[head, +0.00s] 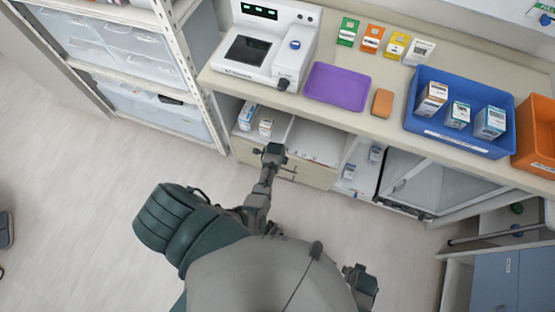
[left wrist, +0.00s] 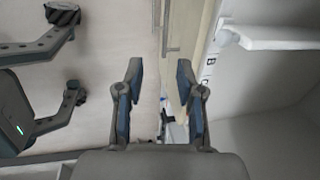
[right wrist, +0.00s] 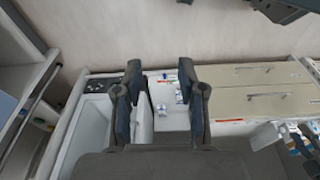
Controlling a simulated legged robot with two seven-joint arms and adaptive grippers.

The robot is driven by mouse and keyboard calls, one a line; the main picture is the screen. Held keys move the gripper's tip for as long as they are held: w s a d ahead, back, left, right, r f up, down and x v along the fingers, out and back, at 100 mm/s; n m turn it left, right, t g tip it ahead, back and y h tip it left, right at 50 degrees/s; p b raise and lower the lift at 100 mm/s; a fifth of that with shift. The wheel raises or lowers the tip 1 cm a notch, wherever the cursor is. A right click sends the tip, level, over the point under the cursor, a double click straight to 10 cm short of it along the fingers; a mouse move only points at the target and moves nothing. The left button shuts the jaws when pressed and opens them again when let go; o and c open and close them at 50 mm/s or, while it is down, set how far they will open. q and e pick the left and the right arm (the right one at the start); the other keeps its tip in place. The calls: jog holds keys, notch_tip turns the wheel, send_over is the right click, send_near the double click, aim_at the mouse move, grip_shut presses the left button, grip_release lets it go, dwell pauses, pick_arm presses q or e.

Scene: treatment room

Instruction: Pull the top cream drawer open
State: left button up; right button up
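The cream drawer unit (head: 318,177) is under the counter, below an open shelf. In the right wrist view two stacked cream fronts show bar handles; with the floor at the top there, the top drawer (right wrist: 282,107) is the nearer front. Both look shut. My left gripper (head: 268,152) is in front of the unit's left part and hides some of it. In the left wrist view (left wrist: 163,75) its fingers are apart and empty, with a bar handle (left wrist: 171,48) beyond the tips. My right gripper (head: 360,280) is away from the drawers; its fingers (right wrist: 160,75) are open and empty.
The counter (head: 385,130) overhangs the drawers and carries a purple tray (head: 337,87), a blue bin (head: 420,123) with boxes and a white device (head: 262,45). A wire-free white rack (head: 130,60) stands left. The floor (head: 80,190) before the unit is clear.

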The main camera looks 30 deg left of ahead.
pick_arm(q)
jog(key=shift+s+r+p, duration=0.25)
jog(key=shift+r+p, duration=0.85)
jog(key=shift+p, duration=0.1)
pick_arm(e)
notch_tip(320, 180, down, 6)
jog(key=s, duration=0.2)
jog(key=shift+s+d, duration=0.15)
jog(key=shift+s, duration=0.15)
jog(key=shift+f, duration=0.1)
jog(key=shift+w+r, duration=0.1)
jog(key=shift+r, duration=0.2)
pick_arm(q)
jog(key=shift+r, duration=0.1)
notch_tip(320, 180, up, 12)
jog(key=s, duration=0.2)
jog(key=shift+d+f, duration=0.25)
jog(key=shift+d, duration=0.1)
